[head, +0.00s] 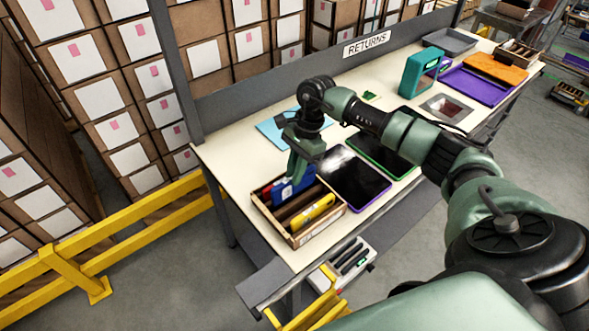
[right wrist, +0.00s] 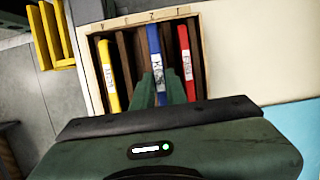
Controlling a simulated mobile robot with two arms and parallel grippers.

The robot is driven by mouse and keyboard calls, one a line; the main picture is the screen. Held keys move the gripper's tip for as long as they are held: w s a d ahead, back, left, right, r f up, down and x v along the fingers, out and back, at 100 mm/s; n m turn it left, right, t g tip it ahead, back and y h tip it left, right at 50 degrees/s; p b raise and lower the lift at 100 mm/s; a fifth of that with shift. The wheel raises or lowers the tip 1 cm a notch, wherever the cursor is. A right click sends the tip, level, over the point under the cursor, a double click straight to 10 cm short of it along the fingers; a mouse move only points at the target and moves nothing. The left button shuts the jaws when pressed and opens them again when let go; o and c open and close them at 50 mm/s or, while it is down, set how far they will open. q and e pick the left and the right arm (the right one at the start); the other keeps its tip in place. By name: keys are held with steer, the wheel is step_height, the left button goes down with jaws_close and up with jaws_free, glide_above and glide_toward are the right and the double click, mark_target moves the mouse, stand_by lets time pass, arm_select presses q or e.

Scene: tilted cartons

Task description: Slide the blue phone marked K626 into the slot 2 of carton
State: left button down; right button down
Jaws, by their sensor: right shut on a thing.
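The carton (head: 318,232) is a tilted wooden box on the near left part of the table; it also shows in the right wrist view (right wrist: 203,60). Its slot marks appear upside down there. My right gripper (right wrist: 160,88) is shut on the blue phone (right wrist: 155,45), whose label looks like K626. The phone is upright, in line with the slot 2 mark, between dividers. Its lower edge is hidden, so its depth is unclear. A red phone (right wrist: 184,45) stands in the slot to its right, a yellow one (right wrist: 104,65) at the far left. My left gripper is not in view.
A purple-edged tablet (head: 358,183) and a green-edged one (head: 385,153) lie beside the carton. A light blue sheet (head: 270,132) lies behind it. A grey holder (head: 350,262) is below the table's front edge.

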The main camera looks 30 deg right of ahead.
mark_target(292, 195)
steer(key=shift+f+b, duration=1.75)
steer(key=shift+f, duration=0.3)
steer(key=shift+f+b, duration=0.3)
steer(key=shift+b, duration=0.05)
steer(key=c, duration=1.3)
jaws_free()
steer(key=shift+c, duration=0.2)
steer(key=b+v, duration=0.1)
steer(key=v, duration=0.5)
steer(key=shift+r+b, duration=0.25)
steer(key=shift+b, duration=0.1)
steer(key=shift+d+r, duration=0.2)
steer(key=shift+r, duration=0.45)
